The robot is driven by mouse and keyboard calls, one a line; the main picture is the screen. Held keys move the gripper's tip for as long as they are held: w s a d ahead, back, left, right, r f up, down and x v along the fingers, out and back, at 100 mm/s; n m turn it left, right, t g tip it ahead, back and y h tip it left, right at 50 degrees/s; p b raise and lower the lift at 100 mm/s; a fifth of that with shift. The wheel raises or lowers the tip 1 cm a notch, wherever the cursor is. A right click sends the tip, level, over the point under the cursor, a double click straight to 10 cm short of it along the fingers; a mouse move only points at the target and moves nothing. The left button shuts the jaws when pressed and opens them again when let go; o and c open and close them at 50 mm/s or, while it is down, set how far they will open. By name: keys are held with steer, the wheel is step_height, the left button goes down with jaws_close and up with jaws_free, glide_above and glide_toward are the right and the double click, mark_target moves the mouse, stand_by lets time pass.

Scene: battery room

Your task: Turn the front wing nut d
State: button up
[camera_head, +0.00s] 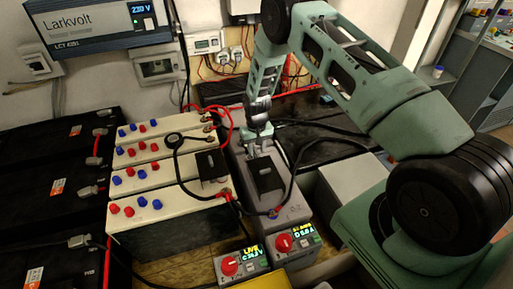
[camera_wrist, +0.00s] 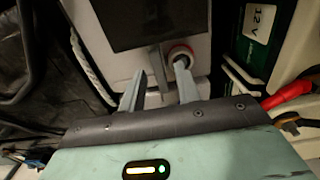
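The grey battery (camera_head: 288,203) stands right of the cream batteries, with a black plate (camera_head: 266,178) on top. I cannot make out wing nut wings there. My gripper (camera_head: 259,138) points down at the battery's far end. In the wrist view my gripper (camera_wrist: 161,82) has its two fingers apart. A red-ringed post (camera_wrist: 180,54) shows just beyond the right fingertip. A grey metal strip (camera_wrist: 164,65) shows between the fingers; I cannot tell whether they touch it.
Cream batteries (camera_head: 150,180) with red and blue caps stand to the left. Two small meters with red knobs (camera_head: 230,266) (camera_head: 284,243) stand in front. A light grey box (camera_head: 350,185) is on the right.

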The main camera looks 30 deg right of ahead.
jaws_close()
steer(key=shift+f+m+b, duration=0.1)
steer(key=shift+m+b, duration=0.25)
steer(key=shift+m, duration=0.05)
steer(key=shift+m+b, duration=0.65)
steer(key=shift+m, duration=0.35)
steer(key=m+b, duration=0.1)
steer(key=m, duration=0.2)
steer(key=shift+m+b, duration=0.3)
steer(key=m+b, duration=0.1)
steer(key=m, duration=1)
steer(key=shift+m, duration=0.3)
